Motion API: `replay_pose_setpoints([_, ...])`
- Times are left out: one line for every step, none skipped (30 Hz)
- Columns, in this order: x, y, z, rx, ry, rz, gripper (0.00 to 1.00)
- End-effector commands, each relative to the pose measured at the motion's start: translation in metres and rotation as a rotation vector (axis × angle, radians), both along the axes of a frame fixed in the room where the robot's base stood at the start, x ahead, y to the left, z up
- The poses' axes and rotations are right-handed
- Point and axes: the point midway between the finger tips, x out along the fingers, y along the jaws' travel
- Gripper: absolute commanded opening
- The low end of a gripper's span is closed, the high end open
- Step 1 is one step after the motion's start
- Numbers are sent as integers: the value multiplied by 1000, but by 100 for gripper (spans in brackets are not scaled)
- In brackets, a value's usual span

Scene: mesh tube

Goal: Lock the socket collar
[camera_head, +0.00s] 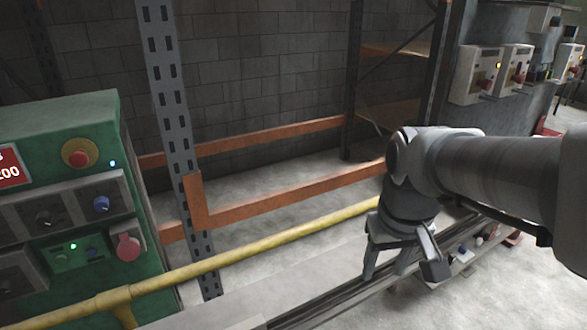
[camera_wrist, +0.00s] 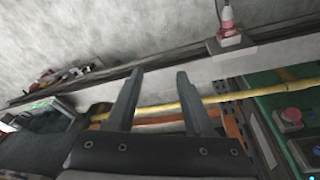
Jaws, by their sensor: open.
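My gripper (camera_head: 402,270) hangs from my arm at the right of the head view, fingers downward and apart. In the wrist view its two fingers (camera_wrist: 160,76) are spread with nothing between them. A red-and-white plug-like fitting (camera_wrist: 229,32) stands at the top of the wrist view, to the right of the fingers and apart from them. A round pink-red fitting (camera_head: 128,247) is on the green cabinet in the head view; a similar one shows in the wrist view (camera_wrist: 291,115). I cannot tell which, if either, carries the socket collar.
The green cabinet (camera_head: 70,135) stands at left with knobs and a red button (camera_head: 79,154). A yellow rail (camera_head: 230,254) crosses before an orange-beamed rack (camera_head: 290,197). Grey boxes (camera_head: 480,72) hang at the upper right. Small objects (camera_head: 466,249) lie beyond my gripper.

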Motion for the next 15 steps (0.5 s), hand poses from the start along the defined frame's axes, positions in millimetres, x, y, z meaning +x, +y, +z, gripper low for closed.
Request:
replay_pose_setpoints([10,2,-16,3,39,15,52])
replay_pose_setpoints([16,3,-22,6,57,24,52])
replay_pose_setpoints([22,5,-31,10,82,38,52])
replay_pose_setpoints([28,7,-38,15,100,48,52])
replay_pose_setpoints([32,9,-45,20,119,59,52])
replay_pose_setpoints([39,11,-54,28,143,74,52])
replay_pose_setpoints([44,13,-62,35,160,87,52])
replay_pose_setpoints([48,15,-69,43,178,99,52])
replay_pose_setpoints([54,18,-80,55,201,117,52])
replay_pose_setpoints([58,20,-88,65,219,131,52])
replay_pose_setpoints([63,22,-96,76,235,143,52])
replay_pose_setpoints([68,26,-107,92,257,163,52])
replay_pose_setpoints([71,29,-115,105,273,178,52])
replay_pose_setpoints([74,32,-123,119,290,192,52])
replay_pose_setpoints([79,35,-134,139,309,212,52])
